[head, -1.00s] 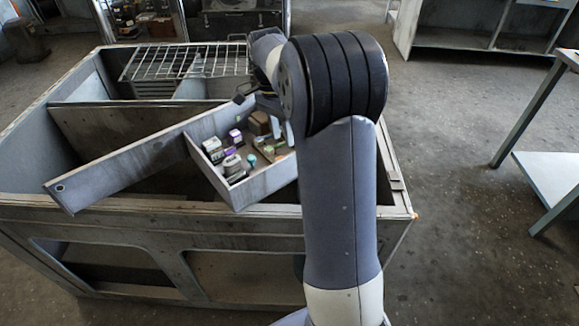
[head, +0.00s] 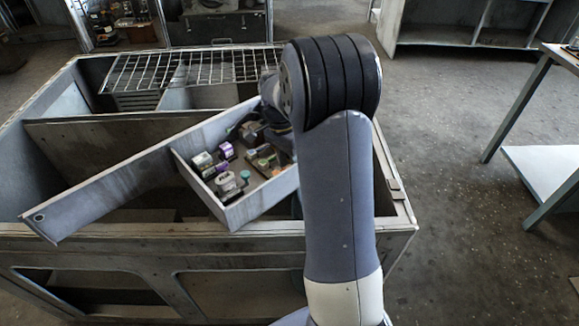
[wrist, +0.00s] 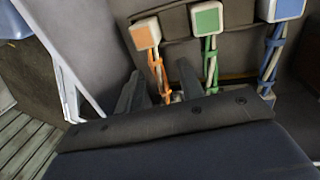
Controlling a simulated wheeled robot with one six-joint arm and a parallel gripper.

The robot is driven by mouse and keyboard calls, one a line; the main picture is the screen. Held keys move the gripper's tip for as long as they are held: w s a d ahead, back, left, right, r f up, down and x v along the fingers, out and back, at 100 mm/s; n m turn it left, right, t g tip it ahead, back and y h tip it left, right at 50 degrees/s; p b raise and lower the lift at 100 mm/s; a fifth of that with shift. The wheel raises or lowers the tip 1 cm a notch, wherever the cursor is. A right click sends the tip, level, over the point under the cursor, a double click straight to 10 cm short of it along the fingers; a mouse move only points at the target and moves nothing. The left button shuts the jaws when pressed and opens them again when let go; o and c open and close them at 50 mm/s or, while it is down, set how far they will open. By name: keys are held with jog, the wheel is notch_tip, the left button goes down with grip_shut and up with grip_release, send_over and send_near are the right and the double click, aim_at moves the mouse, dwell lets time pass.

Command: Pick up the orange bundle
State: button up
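The orange bundle (wrist: 158,68) shows in the wrist view as thin orange strands below a square orange-topped block (wrist: 145,35). My gripper (wrist: 158,88) is open, with one dark finger to each side of the strands; I cannot tell whether either finger touches them. A green bundle (wrist: 211,65) stands just right of the right finger, and a blue bundle (wrist: 272,55) stands farther right. In the head view my gripper (head: 254,130) is low at the tray's back end, partly hidden by my arm. I cannot make out the orange bundle clearly there.
The angled grey tray (head: 265,207) holds several small items, including a purple one (head: 226,150) and a teal one (head: 245,175). It sits across a large metal housing (head: 215,229) with a wire rack (head: 185,68) at its back. A shelf table (head: 545,165) stands right.

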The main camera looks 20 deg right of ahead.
grip_shut()
